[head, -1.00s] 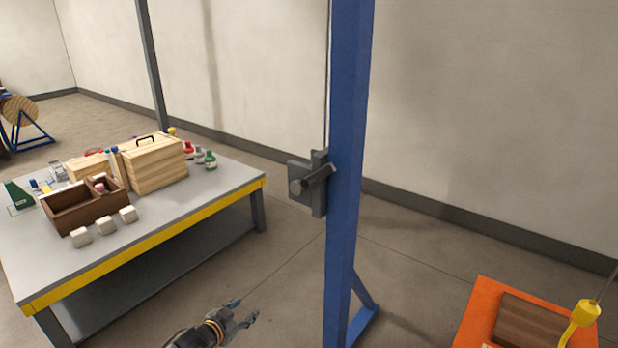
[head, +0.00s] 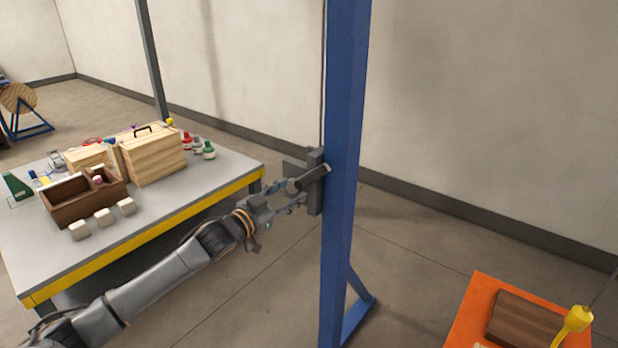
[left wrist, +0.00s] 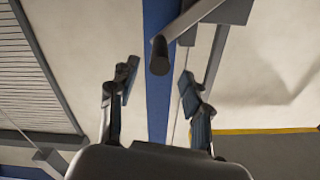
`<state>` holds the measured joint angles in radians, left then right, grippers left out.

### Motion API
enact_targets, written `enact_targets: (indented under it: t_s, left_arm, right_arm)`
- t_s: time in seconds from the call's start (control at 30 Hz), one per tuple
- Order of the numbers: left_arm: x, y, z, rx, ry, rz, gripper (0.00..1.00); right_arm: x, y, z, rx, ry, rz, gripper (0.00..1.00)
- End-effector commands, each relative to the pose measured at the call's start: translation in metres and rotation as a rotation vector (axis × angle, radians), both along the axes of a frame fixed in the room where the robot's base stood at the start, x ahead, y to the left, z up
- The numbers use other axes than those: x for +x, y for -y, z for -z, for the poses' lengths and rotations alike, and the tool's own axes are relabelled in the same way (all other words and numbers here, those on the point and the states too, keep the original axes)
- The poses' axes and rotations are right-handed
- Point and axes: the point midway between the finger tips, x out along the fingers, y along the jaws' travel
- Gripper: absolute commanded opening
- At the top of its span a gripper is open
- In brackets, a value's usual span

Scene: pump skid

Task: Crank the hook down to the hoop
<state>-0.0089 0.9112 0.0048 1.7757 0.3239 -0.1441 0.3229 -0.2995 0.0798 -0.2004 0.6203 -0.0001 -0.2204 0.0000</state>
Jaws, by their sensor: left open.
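The grey winch crank (head: 313,178) is mounted on the blue post (head: 342,240), its arm slanting down to the left. My left gripper (head: 288,193) is open, its fingers close beside the crank's lower end. In the left wrist view the dark round end of the crank handle (left wrist: 160,58) lies in line with the gap between the open fingers (left wrist: 158,80), with no clear grip on it. A yellow hook piece (head: 574,322) hangs at the lower right, partly cut by the frame edge. I cannot make out the hoop. My right gripper is not in view.
A grey table (head: 210,210) with a yellow edge stands at left, carrying a wooden box (head: 152,160), a brown tray (head: 72,214), white cubes and bottles. An orange platform (head: 470,315) with a brown block (head: 522,322) is at lower right. Open floor lies between.

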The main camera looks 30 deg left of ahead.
Motion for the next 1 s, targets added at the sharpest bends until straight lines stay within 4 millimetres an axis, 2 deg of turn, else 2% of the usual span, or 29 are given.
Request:
enact_targets:
  t_s: [0.3,0.5,0.7,1.0]
  left_arm:
    - [0.046,0.003,-0.003,-0.001,0.002,-0.001,0.48]
    - [0.07,0.005,-0.002,-0.001,0.0,-0.002,0.48]
    - [0.082,0.007,0.0,0.0,-0.001,0.0,0.48]
    - [0.085,0.007,0.001,0.0,-0.001,0.0,0.48]
  right_arm:
    - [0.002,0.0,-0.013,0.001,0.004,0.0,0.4]
    - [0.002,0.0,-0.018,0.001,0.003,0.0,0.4]
    - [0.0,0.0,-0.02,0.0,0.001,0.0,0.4]
    - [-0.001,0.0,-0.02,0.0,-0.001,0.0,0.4]
